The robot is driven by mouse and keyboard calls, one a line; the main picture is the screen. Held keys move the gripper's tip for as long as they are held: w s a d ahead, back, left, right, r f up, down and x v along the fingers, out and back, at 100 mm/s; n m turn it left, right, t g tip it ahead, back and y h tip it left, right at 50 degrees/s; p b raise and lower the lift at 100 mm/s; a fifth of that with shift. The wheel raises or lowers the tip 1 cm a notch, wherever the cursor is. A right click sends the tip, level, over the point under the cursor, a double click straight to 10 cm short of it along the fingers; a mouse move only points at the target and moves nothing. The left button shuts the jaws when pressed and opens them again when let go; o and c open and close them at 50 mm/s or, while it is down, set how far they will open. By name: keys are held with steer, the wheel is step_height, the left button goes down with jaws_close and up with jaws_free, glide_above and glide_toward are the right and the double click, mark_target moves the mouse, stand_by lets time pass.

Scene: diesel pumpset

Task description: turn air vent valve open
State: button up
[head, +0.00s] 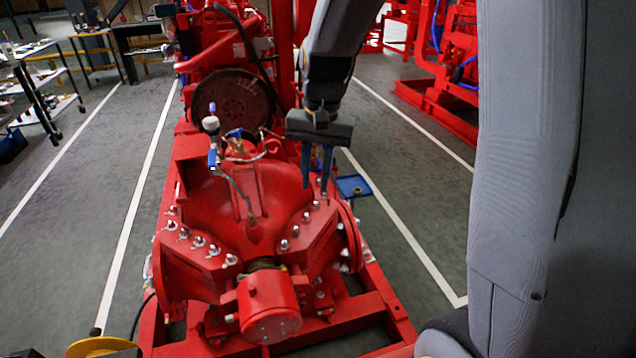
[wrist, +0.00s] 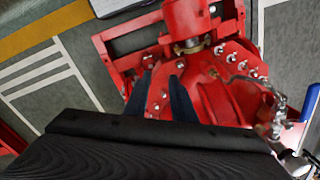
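A slim metal fitting with a pale round body (head: 211,124) stands above the red pump casing (head: 262,195) in the head view. A blue lever (head: 213,159) hangs on its lower part, and a small blue piece tops it. Another blue handle (head: 236,133) sits just behind. I cannot tell for certain which is the air vent valve. In the wrist view, metal fittings and a blue handle (wrist: 310,104) show at the right edge, partly cut off. My gripper (head: 315,189) points down over the casing's right side, right of the fittings; its dark blue fingers (wrist: 160,76) are apart and empty.
Bolts and nuts line the casing flange (head: 199,241). A red cylindrical housing (head: 269,306) is at the front. A large dark disc (head: 232,99) and red engine parts stand behind. A blue tray (head: 354,187) is right of the pump.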

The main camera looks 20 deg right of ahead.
steer(key=shift+s+d+f+n, duration=0.1)
steer(key=shift+s+n, duration=0.05)
steer(key=shift+s, duration=0.2)
steer(key=shift+s+d+f+n, duration=0.1)
steer(key=shift+s+n, duration=0.05)
steer(key=shift+s, duration=0.2)
steer(key=shift+o, duration=0.6)
